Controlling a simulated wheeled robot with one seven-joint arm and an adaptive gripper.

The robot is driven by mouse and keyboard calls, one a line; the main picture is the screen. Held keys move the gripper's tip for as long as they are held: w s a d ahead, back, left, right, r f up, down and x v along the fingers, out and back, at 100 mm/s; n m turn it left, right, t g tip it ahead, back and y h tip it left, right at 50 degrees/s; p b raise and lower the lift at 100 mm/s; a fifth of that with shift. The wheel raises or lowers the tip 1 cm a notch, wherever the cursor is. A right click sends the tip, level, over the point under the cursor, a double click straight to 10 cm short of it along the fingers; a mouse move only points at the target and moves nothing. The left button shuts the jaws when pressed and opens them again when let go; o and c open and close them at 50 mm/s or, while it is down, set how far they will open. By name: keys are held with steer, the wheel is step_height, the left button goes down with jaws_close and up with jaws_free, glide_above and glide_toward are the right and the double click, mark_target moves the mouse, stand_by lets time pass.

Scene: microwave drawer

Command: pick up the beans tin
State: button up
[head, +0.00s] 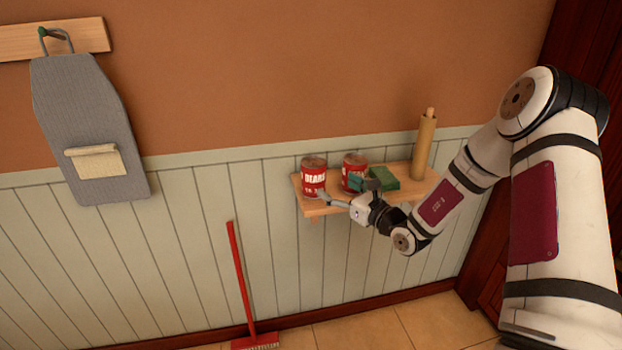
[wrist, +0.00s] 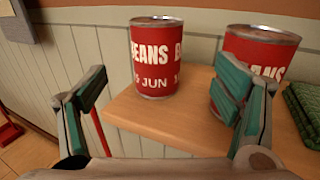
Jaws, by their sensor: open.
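Two red beans tins stand upright on a small wooden wall shelf (head: 319,210). The left tin (head: 313,178) is near the shelf's left end; in the wrist view it (wrist: 156,58) stands ahead, between the lines of my fingers. The right tin (head: 352,170) is close by; in the wrist view my right finger partly covers it (wrist: 262,52). My gripper (head: 340,192) is open and empty in front of the shelf. In the wrist view my gripper (wrist: 160,105) has its fingers wide apart, with bare shelf between them and the left tin. I cannot tell whether the right finger touches the right tin.
A green folded cloth or sponge (head: 383,178) lies right of the tins, and a rolling-pin-like roll (head: 424,145) stands at the shelf's right end. A red broom (head: 240,285) leans on the panelled wall below left. An ironing board (head: 85,120) hangs at the upper left.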

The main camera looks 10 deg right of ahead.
mark_target(322, 177)
steer(key=x, duration=0.5)
steer(key=shift+w+a, duration=0.1)
steer(key=shift+w, duration=0.05)
steer(key=shift+a+x, duration=0.2)
steer(key=shift+x, duration=2.55)
steer(key=shift+f, duration=0.1)
steer(key=c, duration=1.6)
steer(key=shift+c, duration=0.7)
